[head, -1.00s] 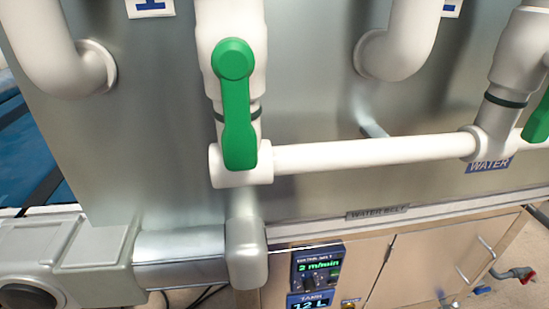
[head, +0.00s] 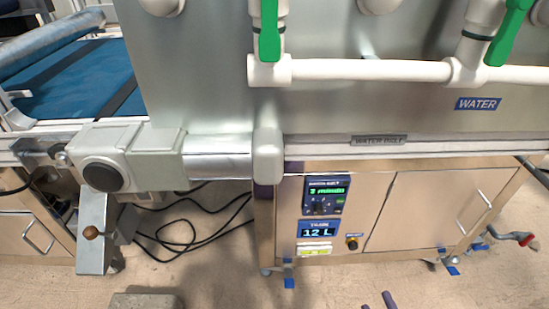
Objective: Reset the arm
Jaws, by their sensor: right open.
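My right gripper (head: 377,302) shows only as two purple fingertips at the bottom edge of the head view, right of the middle. The tips are apart, with nothing seen between them, in front of the floor below the cabinet. The rest of this arm is out of view. My left gripper is not in view.
A steel machine panel (head: 200,70) carries white pipes (head: 365,70) with green valve handles (head: 270,32). Below is a cabinet with a control box (head: 325,194) and a tank display (head: 318,230). A blue belt (head: 75,85) lies left. Black cables (head: 190,245) lie on the floor.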

